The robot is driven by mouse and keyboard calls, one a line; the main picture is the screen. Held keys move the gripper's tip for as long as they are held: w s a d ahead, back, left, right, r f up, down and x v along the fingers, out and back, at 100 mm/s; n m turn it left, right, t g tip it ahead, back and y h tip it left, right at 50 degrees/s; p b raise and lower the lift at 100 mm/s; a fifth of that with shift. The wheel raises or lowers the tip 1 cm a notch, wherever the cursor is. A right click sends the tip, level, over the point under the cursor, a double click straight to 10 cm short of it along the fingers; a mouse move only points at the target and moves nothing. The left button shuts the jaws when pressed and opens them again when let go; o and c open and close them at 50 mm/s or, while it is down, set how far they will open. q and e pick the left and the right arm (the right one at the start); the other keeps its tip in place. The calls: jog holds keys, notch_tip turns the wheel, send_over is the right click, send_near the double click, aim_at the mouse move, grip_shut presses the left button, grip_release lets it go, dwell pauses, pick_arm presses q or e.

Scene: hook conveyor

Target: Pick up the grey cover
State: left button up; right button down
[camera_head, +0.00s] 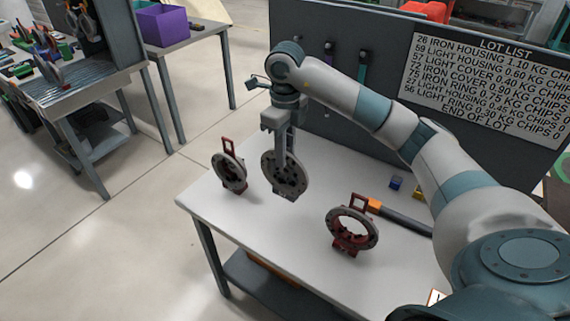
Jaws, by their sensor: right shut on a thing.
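The grey cover (284,180) is a round disc with several holes, upright above the left part of the white table (300,245). My right gripper (284,148) points straight down from above, with its fingers shut on the cover's upper part. I cannot tell whether the cover's lower edge touches the table. My left gripper is not in view.
A grey round part with a dark red handle (229,172) stands close left of the cover. A ring on a dark red holder (352,238) stands to the right, nearer me. An orange-and-black tool (400,218) and small blue block (396,183) lie beyond it. A dark panel (330,100) closes the back.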

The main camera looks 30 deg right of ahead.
jog(key=shift+r, duration=0.25)
dwell(0.4)
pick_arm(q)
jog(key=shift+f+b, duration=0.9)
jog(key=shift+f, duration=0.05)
pick_arm(e)
jog(key=s+a+f+n, duration=0.2)
jog(key=s+a+n, duration=0.4)
jog(key=n, duration=0.9)
jog(key=s+a+f+n, duration=0.2)
jog(key=s+a+n, duration=0.5)
jog(key=n, duration=0.9)
jog(key=shift+a+f, duration=0.2)
jog(key=shift+a, duration=1.2)
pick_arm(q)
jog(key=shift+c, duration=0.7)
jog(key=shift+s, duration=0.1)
pick_arm(e)
jog(key=shift+a, duration=0.1)
